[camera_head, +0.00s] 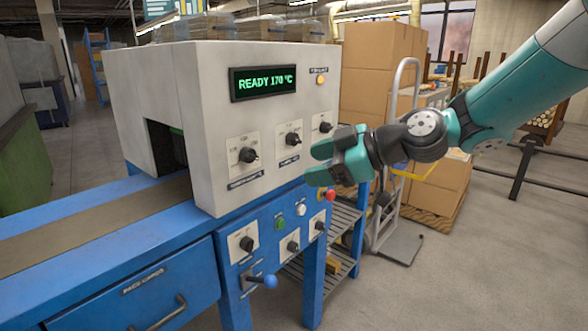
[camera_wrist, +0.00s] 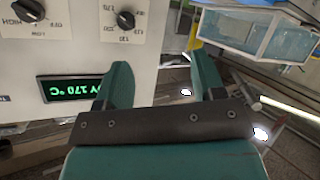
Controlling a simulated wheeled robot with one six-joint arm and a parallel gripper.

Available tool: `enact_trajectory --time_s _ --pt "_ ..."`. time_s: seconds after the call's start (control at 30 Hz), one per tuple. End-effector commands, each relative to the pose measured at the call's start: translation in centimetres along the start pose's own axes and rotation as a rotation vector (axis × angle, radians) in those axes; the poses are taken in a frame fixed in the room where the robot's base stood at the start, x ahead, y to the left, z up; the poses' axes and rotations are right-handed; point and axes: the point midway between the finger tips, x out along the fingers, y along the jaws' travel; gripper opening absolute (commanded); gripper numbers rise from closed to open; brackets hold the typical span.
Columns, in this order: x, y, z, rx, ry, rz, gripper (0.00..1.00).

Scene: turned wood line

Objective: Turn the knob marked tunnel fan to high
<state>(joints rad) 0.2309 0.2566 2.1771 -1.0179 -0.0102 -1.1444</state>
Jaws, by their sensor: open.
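The grey tunnel housing (camera_head: 215,120) carries an upper row of black knobs: a left knob (camera_head: 248,155), a middle knob (camera_head: 293,139) and a right knob (camera_head: 326,127). Their name labels are too small to read surely. The wrist view is upside down and shows a knob with an off and low scale (camera_wrist: 28,10), which seems to be the middle one. Beside it is a knob with a number scale (camera_wrist: 125,18). Its pointer settings are unclear.
A display (camera_head: 264,83) reads READY 170 °C. The blue lower panel holds more knobs (camera_head: 246,243), a red button (camera_head: 331,195) and a blue-balled lever (camera_head: 270,281). A hand truck (camera_head: 393,170) and cardboard boxes (camera_head: 375,65) stand behind my arm. The floor at right front is clear.

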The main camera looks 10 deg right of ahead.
Motion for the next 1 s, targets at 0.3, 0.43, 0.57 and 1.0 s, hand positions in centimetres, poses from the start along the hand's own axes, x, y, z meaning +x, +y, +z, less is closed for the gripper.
enact_trajectory --time_s 0.3,0.43,0.57,1.0 --pt "-2.7 11.4 9.9 -0.359 0.154 0.464 0.63" --pt "-2.4 12.4 9.8 -0.386 0.156 0.493 0.63" --pt "-0.6 13.3 9.0 -0.387 0.158 0.490 0.63" --pt "8.1 17.5 6.7 -0.386 0.157 0.488 0.63"
